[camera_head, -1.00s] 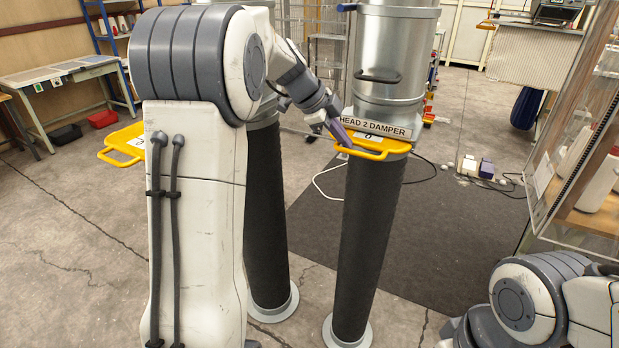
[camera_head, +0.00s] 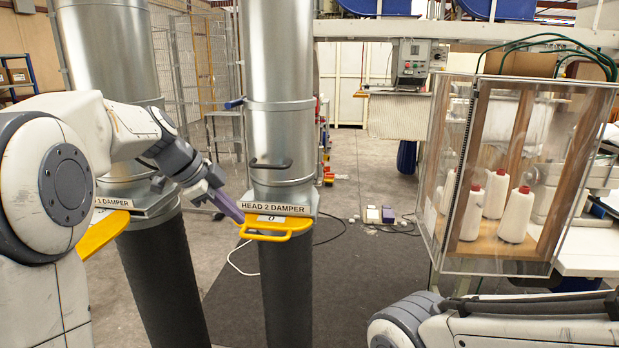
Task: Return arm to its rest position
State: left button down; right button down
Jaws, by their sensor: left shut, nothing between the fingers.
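My left arm comes in from the left, and its gripper (camera_head: 232,210) is shut and empty. The fingertips are just left of the yellow handle plate (camera_head: 262,236) under the "HEAD 2 DAMPER" label (camera_head: 275,208). I cannot tell whether they touch the plate. The plate is marked "0" and sits at the base of a metal cylinder (camera_head: 279,120) above a dark hose. My right arm shows at the lower right; its gripper is out of view.
A second damper column (camera_head: 106,70) with a yellow plate (camera_head: 103,233) stands at the left, partly behind my left arm. A glass cabinet (camera_head: 520,170) with white thread cones stands at the right. A dark mat (camera_head: 345,290) covers the floor between.

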pick_arm(q)
jog(key=s+d+f+n+g+y, duration=0.15)
jog(key=s+d+f, duration=0.25)
jog(key=s+d, duration=0.4)
jog(key=s+d+f+n+g, duration=0.2)
jog(key=s+d+f+n, duration=0.15)
jog(key=s+d, duration=0.4)
jog(key=s+f+n+y, duration=0.1)
jog(key=s+f, duration=0.3)
jog(key=s, duration=0.4)
jog(key=s+f+n+g+y, duration=0.1)
jog(key=s+f+n, duration=0.2)
jog(key=s, duration=0.6)
jog(key=shift+d+f, duration=0.15)
jog(key=shift+f, duration=0.6)
